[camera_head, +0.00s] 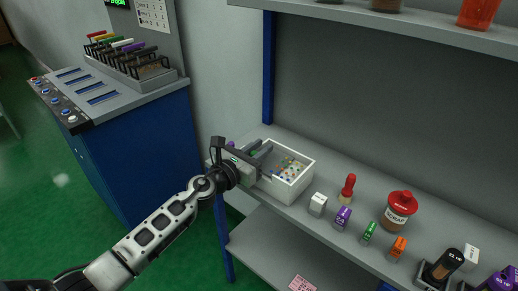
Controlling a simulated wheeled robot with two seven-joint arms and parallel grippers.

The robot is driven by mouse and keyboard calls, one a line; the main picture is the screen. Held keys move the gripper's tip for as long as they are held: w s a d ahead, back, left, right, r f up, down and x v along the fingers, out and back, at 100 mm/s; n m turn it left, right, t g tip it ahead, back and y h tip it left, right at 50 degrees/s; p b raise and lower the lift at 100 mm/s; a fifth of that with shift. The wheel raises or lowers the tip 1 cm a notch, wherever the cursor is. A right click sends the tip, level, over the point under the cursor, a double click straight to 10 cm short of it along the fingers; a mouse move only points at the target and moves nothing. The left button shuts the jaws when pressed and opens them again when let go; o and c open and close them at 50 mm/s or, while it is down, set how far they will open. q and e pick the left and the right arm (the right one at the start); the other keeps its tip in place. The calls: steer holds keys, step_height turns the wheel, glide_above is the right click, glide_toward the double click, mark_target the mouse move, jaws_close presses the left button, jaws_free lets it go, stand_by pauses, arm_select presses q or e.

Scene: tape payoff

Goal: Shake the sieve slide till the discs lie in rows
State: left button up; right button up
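A white open-topped box (295,186) stands at the left end of the grey shelf. Small coloured discs (290,167) lie scattered inside it, too small to tell whether they form rows. My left gripper (262,158) is at the box's left end, with its dark fingers over or against that end. I cannot tell whether the fingers are closed on the box or on a part of it. No separate sieve slide can be made out; the gripper covers the box's left end. My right gripper is not in view.
On the shelf to the right stand a white block (318,204), a red-topped stamp-like item (347,189), a purple bottle (342,218), a green one (369,231), an orange one (397,248) and a red-lidded scrap jar (399,210). A blue cabinet (140,150) stands left.

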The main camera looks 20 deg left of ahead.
arm_select(q)
jaws_close()
steer(key=shift+s+d+r+p, duration=0.1)
steer(key=shift+s+d+p, duration=0.15)
steer(key=shift+d, duration=0.35)
steer(key=shift+s+d+p, duration=0.15)
steer(key=shift+d+p, duration=0.15)
steer(key=shift+d, duration=0.25)
steer(key=shift+s+d, duration=0.1)
steer(key=shift+d, duration=0.05)
steer(key=shift+o, duration=1.8)
jaws_free()
steer(key=shift+o, duration=0.9)
